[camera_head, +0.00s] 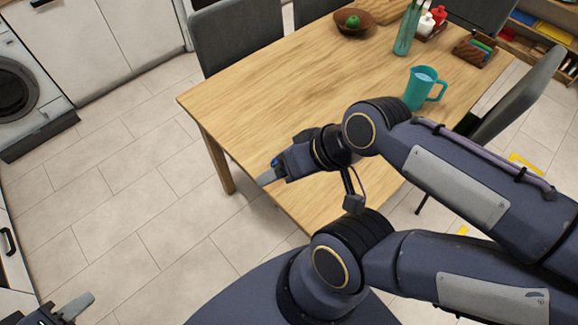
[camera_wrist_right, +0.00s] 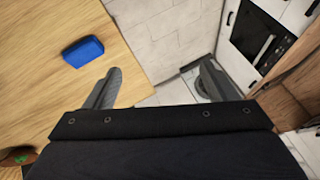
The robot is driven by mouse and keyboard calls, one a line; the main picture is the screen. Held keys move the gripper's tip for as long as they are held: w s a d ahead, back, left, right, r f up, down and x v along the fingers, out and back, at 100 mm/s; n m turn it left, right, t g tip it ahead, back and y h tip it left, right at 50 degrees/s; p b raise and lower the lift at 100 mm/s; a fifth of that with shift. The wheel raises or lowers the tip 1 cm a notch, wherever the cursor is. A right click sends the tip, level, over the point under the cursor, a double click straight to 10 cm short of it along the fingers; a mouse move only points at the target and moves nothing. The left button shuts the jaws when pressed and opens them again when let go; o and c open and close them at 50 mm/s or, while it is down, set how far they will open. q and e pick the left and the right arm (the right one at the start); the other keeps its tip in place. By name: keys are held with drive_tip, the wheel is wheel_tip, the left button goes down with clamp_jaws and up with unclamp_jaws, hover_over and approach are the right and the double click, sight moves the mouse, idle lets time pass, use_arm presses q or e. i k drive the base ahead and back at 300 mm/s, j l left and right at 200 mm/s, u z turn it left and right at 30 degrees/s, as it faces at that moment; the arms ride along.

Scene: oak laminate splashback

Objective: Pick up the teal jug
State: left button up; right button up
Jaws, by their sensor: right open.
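The teal jug (camera_head: 418,92) stands upright on the wooden table near its right edge in the head view, its handle to the right and a pale blue surface inside. My right gripper (camera_head: 268,176) is over the table's near-left edge, well apart from the jug and mostly hidden by its own wrist. In the right wrist view my right gripper (camera_wrist_right: 160,75) has its two fingers wide apart with nothing between them. My left gripper (camera_head: 72,307) is at the lower left corner above the floor, away from the table; its jaw state is unclear. The jug is not in the wrist view.
A blue block (camera_wrist_right: 83,51) lies on the table near my right gripper.

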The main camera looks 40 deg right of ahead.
sight(423, 78)
drive_tip(key=z, duration=2.3)
